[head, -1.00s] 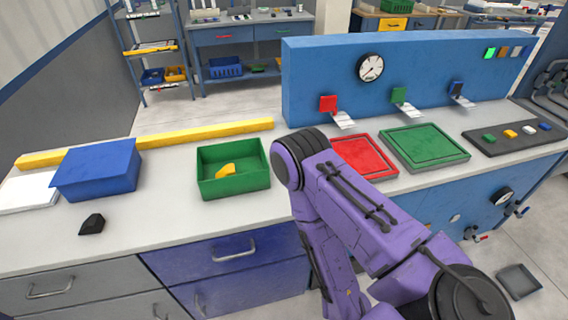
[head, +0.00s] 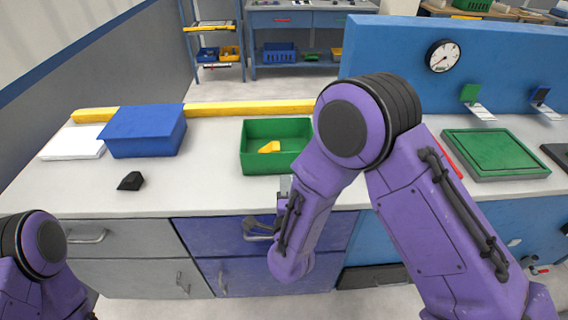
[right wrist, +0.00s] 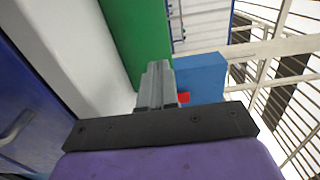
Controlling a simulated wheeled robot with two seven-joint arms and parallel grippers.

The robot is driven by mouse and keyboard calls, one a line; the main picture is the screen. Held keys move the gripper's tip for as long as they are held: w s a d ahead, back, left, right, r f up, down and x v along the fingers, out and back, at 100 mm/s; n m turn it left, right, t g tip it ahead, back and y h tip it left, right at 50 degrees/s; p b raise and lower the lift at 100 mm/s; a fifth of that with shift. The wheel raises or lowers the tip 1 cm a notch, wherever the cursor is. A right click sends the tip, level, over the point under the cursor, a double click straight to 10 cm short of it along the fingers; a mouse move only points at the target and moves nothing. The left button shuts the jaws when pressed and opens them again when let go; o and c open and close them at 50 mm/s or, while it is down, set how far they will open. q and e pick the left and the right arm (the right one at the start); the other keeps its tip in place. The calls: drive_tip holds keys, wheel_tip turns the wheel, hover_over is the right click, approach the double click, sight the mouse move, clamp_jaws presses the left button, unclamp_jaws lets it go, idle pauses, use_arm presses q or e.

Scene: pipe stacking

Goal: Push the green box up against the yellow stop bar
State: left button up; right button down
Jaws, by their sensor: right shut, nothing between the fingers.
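The open green box (head: 256,163) sits on the white counter in the head view, with a small yellow piece (head: 269,147) inside. The yellow stop bar (head: 225,108) runs along the counter's back edge behind it. A narrow strip of counter shows between box and bar. My right gripper (head: 285,184) is at the box's front side, partly hidden by my arm. In the right wrist view its shut fingers (right wrist: 157,82) point at the green box wall (right wrist: 140,40); I cannot tell if they touch it. My left gripper is out of view.
A blue box (head: 145,138) and a white plate (head: 73,143) stand left of the green box. A black piece (head: 131,181) lies nearer the front edge. A blue panel (head: 400,52) with a gauge and a green tray (head: 495,153) are at right.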

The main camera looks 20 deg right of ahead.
sight(284, 157)
drive_tip(key=p+x, duration=0.1)
drive_tip(key=x, duration=0.6)
drive_tip(key=shift+w+d+f, duration=0.1)
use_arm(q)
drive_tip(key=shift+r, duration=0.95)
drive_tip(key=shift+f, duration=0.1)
use_arm(e)
drive_tip(key=shift+w, duration=0.1)
